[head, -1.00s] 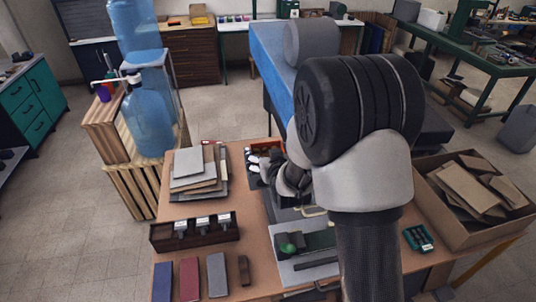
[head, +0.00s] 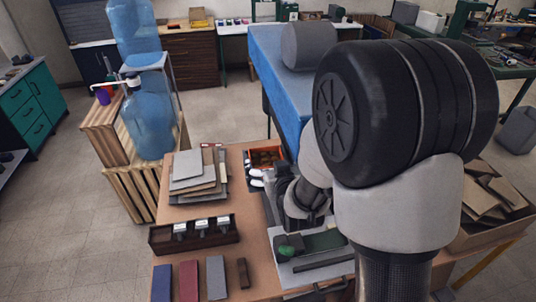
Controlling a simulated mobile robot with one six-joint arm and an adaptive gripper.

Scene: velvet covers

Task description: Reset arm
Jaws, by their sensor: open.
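My arm fills the right half of the head view and reaches down over the brown table (head: 205,247). My gripper (head: 283,186) is the dark shape at its lower left end, open, beside an orange bin (head: 268,156) and some white-tipped items (head: 256,172). Its fingertips are partly hidden and small, and I see nothing held in it. Below it lies a grey plate with a dark green block (head: 323,241) and a small green piece.
Stacked grey and brown sheets (head: 193,180), a dark rack (head: 195,233) and several coloured strips (head: 216,276) lie on the left. A carton (head: 494,230) of brown pieces stands right, partly hidden by my arm. A blue-covered bench (head: 270,75) stands behind.

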